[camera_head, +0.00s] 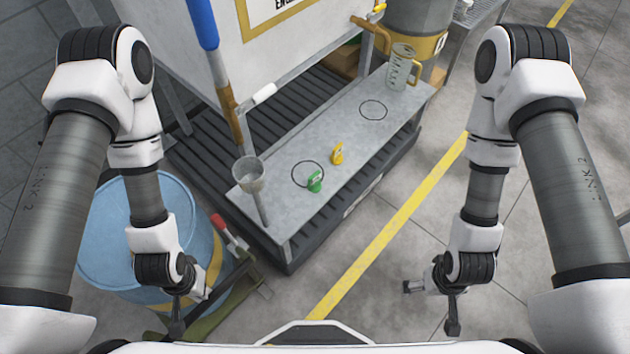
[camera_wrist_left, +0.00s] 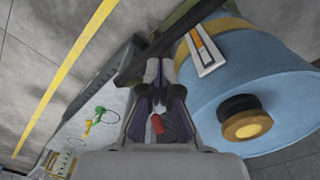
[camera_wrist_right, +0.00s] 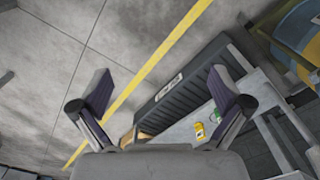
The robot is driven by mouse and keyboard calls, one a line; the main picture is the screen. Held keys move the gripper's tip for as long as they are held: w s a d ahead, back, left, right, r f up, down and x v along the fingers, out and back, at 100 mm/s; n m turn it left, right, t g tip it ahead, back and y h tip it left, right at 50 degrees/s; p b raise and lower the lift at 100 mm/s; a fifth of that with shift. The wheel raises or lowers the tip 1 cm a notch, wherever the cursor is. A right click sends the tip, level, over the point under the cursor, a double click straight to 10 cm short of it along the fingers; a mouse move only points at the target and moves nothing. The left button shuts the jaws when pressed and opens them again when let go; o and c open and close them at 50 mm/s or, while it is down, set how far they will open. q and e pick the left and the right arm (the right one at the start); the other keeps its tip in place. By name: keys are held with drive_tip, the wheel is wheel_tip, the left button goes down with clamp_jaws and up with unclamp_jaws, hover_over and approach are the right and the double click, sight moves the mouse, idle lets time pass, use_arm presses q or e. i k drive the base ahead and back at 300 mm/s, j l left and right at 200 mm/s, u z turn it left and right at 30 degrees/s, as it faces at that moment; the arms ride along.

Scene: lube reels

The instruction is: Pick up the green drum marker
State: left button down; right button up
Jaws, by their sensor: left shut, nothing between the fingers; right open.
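The green drum marker (camera_head: 315,182) stands on the grey metal shelf (camera_head: 290,225), at the edge of a drawn black circle. It shows small in the left wrist view (camera_wrist_left: 98,113) and, partly hidden by a finger, in the right wrist view (camera_wrist_right: 215,115). A similar yellow marker (camera_head: 338,154) stands just behind it. My left gripper (camera_head: 190,310) is shut and empty, near the blue drum at the lower left. My right gripper (camera_head: 430,308) is open and empty above the floor, right of the shelf. Both grippers are well apart from the green marker.
A grey funnel (camera_head: 249,176) stands at the shelf's near left corner. A clear jug (camera_head: 402,68) stands at its far end. The blue drum (camera_head: 130,225) is at left, with a red-tipped tool (camera_head: 222,226) beside it. Open floor lies right of the shelf, past a yellow line (camera_head: 385,232).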

sight(314, 184)
drive_tip(key=i+l+u, duration=0.15)
drive_tip(key=l+u, duration=0.3)
drive_tip(key=i+l+u, duration=0.1)
drive_tip(key=l+u, duration=0.15)
drive_tip(key=u, duration=0.25)
drive_tip(key=l+u, duration=0.45)
drive_tip(key=l, duration=0.6)
drive_tip(key=k+l+u, duration=0.15)
drive_tip(key=l, duration=1.1)
drive_tip(key=k+l+u, duration=0.1)
drive_tip(key=l, duration=0.5)
